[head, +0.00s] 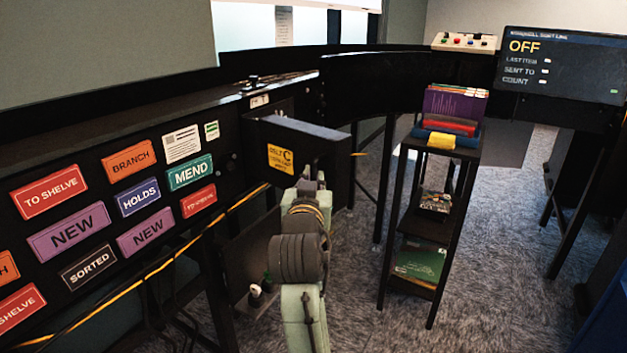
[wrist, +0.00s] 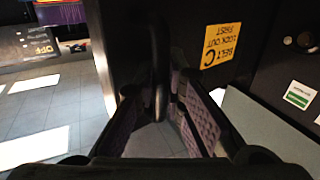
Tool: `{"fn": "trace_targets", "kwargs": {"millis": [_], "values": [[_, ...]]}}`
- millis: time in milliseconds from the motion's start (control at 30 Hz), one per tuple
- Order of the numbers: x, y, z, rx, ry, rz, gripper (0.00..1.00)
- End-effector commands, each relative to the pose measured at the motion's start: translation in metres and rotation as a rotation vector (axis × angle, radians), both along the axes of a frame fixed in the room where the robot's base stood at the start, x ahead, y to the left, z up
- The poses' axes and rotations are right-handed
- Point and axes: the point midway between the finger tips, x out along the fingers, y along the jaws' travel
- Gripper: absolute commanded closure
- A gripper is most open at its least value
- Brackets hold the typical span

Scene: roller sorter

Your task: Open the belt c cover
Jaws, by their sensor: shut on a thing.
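The belt C cover (head: 318,142) is a black panel with a yellow "BELT C" lock-out label (head: 280,159). It stands out at an angle from the sorter's black side. The wrist view also shows the cover (wrist: 215,22), with its label upside down. A dark upright handle (wrist: 158,50) is on the cover's face. My gripper (wrist: 166,100) is shut on this handle, with a purple-padded finger on each side. In the head view my wrist is just in front of the cover, and the fingertips are hard to make out.
The sorter's side (head: 110,195) carries several coloured labels at left. A narrow black shelf cart (head: 388,215) with books stands close at right. A screen (head: 562,65) reading OFF and a button box (head: 464,41) are at the back. Carpet between the cover and the cart is clear.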

Motion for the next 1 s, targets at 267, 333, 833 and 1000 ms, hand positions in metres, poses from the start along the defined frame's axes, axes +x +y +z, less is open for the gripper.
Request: {"fn": "trace_targets", "kwargs": {"millis": [267, 333, 833, 1000], "values": [[0.0, -0.001, 0.0, -0.001, 0.001, -0.003, 0.8], [0.0, -0.001, 0.0, -0.001, 0.001, -0.003, 0.8], [-0.041, 0.002, 0.0, 0.001, -0.001, -0.001, 0.8], [-0.065, 0.004, 0.0, -0.001, 0.0, -0.001, 0.8]]}}
